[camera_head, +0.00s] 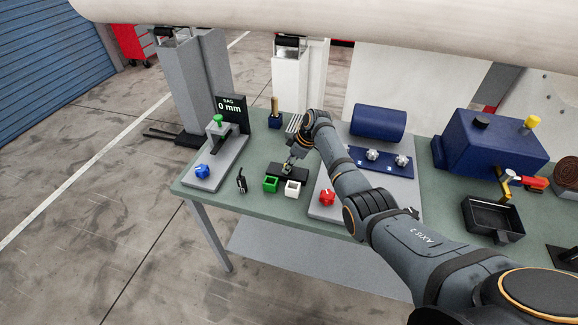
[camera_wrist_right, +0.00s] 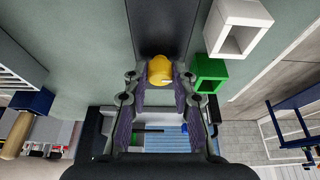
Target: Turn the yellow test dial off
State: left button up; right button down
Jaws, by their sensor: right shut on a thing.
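The yellow test dial (camera_wrist_right: 160,69) shows in the right wrist view between the fingertips of my right gripper (camera_wrist_right: 158,80). The gripper is shut on it. A dark base (camera_wrist_right: 165,25) lies behind the dial. In the head view my right gripper (camera_head: 289,164) reaches down to this black base (camera_head: 301,176) on the bench, and it largely hides the dial there. I cannot read the dial's setting. My left gripper is not in view.
On the green bench (camera_head: 245,205), a green square holder (camera_head: 270,184) and a white one (camera_head: 292,188) stand close to the base. A red knob (camera_head: 327,197) is on the right, a blue knob (camera_head: 202,171) on the left. A blue tank (camera_head: 490,143) stands further right.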

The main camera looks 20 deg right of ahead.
dwell(0.4)
jog(key=c, duration=1.1)
grip_release()
jog(key=shift+r, duration=0.1)
jog(key=v, duration=1.2)
jog(key=shift+w, duration=0.1)
